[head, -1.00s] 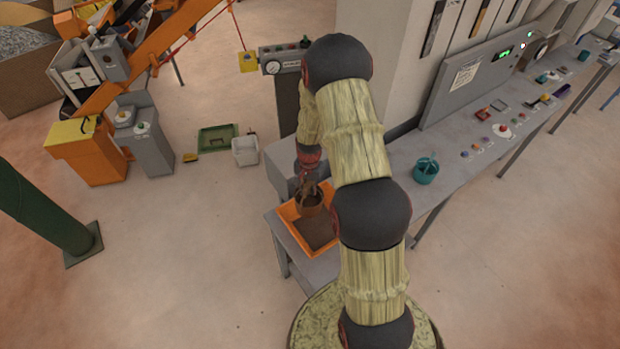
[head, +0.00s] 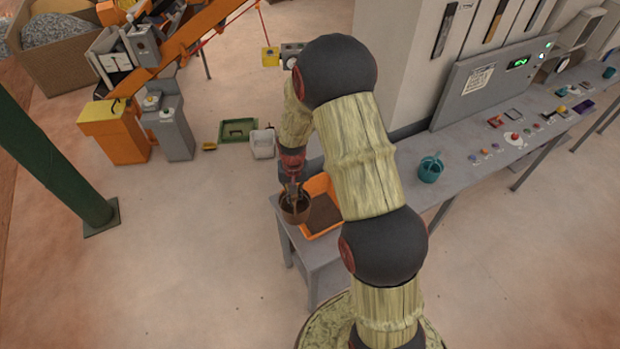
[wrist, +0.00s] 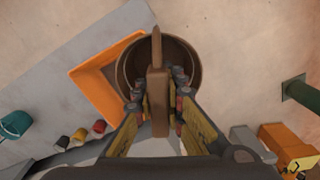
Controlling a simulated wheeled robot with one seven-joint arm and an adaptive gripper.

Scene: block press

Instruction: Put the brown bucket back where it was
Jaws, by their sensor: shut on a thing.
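The brown bucket (head: 295,211) hangs from my gripper (head: 292,187) at the left edge of the grey bench, beside the orange tray (head: 323,233). In the wrist view my gripper (wrist: 157,105) is shut on the bucket's upright handle, and the bucket (wrist: 128,75) is below with its open mouth towards the camera. The bucket overlaps the left rim of the orange tray (wrist: 91,78) in the picture. I cannot tell whether its base touches the bench.
The grey bench (head: 452,188) runs to the upper right with a teal bucket (head: 430,170) on it. A white bin (head: 262,143) and a green tray (head: 238,130) are on the floor beyond. A green post (head: 75,180) stands at left. Open floor lies left of the bench.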

